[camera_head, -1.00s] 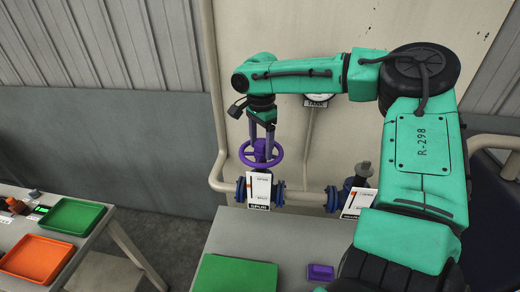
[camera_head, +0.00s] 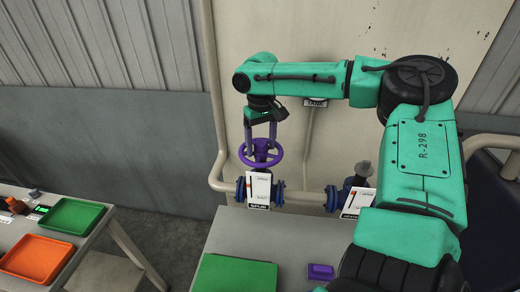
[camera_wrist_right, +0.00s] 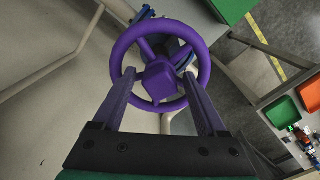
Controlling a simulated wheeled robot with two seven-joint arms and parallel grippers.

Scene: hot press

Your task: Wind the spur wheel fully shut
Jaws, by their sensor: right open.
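The purple spur wheel (camera_head: 261,157) sits on a blue-flanged pipe valve, above a white card marked SPUR (camera_head: 258,188). My right gripper (camera_head: 260,146) is above the wheel, pointing down, with its two purple fingers apart. My left gripper is out of view.
A second valve (camera_head: 360,178) with its own card stands to the right, partly behind my right arm. A table with green (camera_head: 75,216) and orange trays is at left.

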